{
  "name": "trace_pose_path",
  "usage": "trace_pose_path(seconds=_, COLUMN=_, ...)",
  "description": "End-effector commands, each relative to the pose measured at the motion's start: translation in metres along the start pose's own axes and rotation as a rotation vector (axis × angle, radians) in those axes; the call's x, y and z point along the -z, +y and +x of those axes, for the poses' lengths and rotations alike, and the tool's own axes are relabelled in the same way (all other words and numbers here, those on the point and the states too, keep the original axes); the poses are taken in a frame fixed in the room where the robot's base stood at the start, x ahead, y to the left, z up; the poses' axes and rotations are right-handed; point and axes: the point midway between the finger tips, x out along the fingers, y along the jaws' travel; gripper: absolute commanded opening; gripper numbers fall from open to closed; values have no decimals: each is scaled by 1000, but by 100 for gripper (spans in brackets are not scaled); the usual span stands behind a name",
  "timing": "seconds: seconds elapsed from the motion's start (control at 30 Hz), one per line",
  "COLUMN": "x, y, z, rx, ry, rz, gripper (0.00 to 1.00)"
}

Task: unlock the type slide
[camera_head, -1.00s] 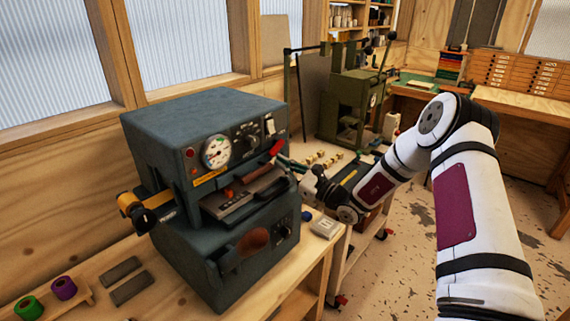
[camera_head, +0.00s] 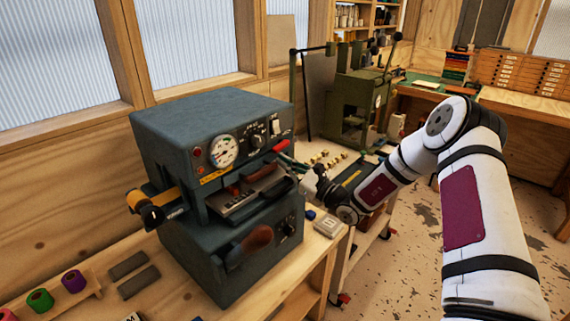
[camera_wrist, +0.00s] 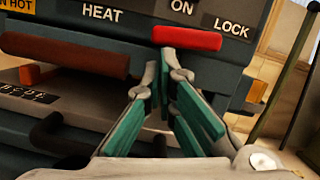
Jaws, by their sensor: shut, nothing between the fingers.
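The blue-grey machine (camera_head: 205,120) stands on the wooden bench. Its type slide (camera_head: 240,198), a tray with letter blocks, sits in the front opening; its edge shows at the left of the wrist view (camera_wrist: 40,100). A red lever (camera_head: 281,147) sits at the machine's upper right front. In the wrist view the red lever (camera_wrist: 187,38) lies level, under the ON and LOCK labels. My gripper (camera_wrist: 165,70) is shut and empty, its teal-padded fingertips just below the red lever. I cannot tell whether they touch it. In the head view my gripper (camera_head: 292,164) is small and partly unclear.
A brown-red handle (camera_wrist: 70,52) lies left of my fingers in the wrist view. Foil rolls (camera_head: 73,281) sit on a rack at the bench's left. A green press (camera_head: 358,105) stands behind my arm. A small white box (camera_head: 328,226) is on the bench's right edge.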

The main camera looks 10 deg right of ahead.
Motion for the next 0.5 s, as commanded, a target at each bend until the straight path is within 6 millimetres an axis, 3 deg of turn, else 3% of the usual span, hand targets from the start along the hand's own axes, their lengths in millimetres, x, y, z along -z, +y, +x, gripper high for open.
trace_pose_path(seconds=0.23, x=1, y=-1, z=-16, rx=1, ry=2, rz=1, gripper=0)
trace_pose_path(seconds=0.5, x=0, y=-1, z=-70, rx=3, ry=2, rz=1, gripper=0)
